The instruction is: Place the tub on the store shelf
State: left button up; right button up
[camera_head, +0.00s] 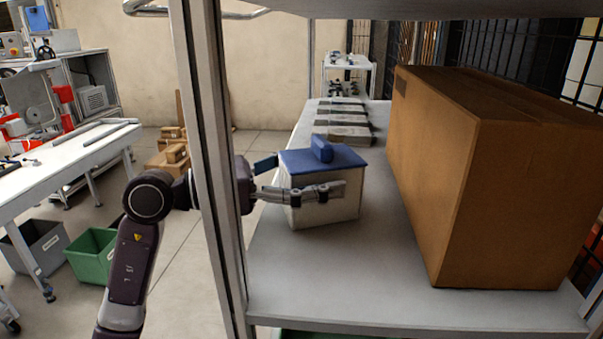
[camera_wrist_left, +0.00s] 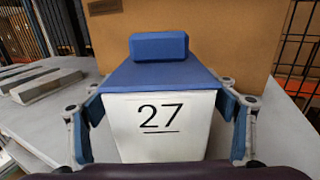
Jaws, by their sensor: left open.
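The tub (camera_head: 325,207) is a white box with a blue lid and a blue block handle. It stands upright on the grey shelf (camera_head: 310,291), left of a big cardboard box. In the left wrist view the tub (camera_wrist_left: 160,128) shows the number 27, underlined, on its front. My left gripper (camera_head: 302,178) is open, with one finger on each side of the tub. In the left wrist view the fingers of the left gripper (camera_wrist_left: 162,122) flank the tub; slim gaps seem to show, but contact is hard to judge. My right gripper is not in view.
The cardboard box (camera_head: 455,180) fills the shelf's right side. Several flat grey stacks (camera_head: 343,132) lie farther back. A metal post (camera_head: 209,170) stands close to my left arm. Bare shelf lies in front of the tub. A wire mesh (camera_head: 520,50) bounds the right.

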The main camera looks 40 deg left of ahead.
pick_arm(q)
jog(key=shift+s+a, duration=0.2)
jog(key=b+v, duration=0.5)
jog(key=v, duration=0.6)
jog(key=shift+s, duration=0.25)
jog(key=shift+a, duration=0.1)
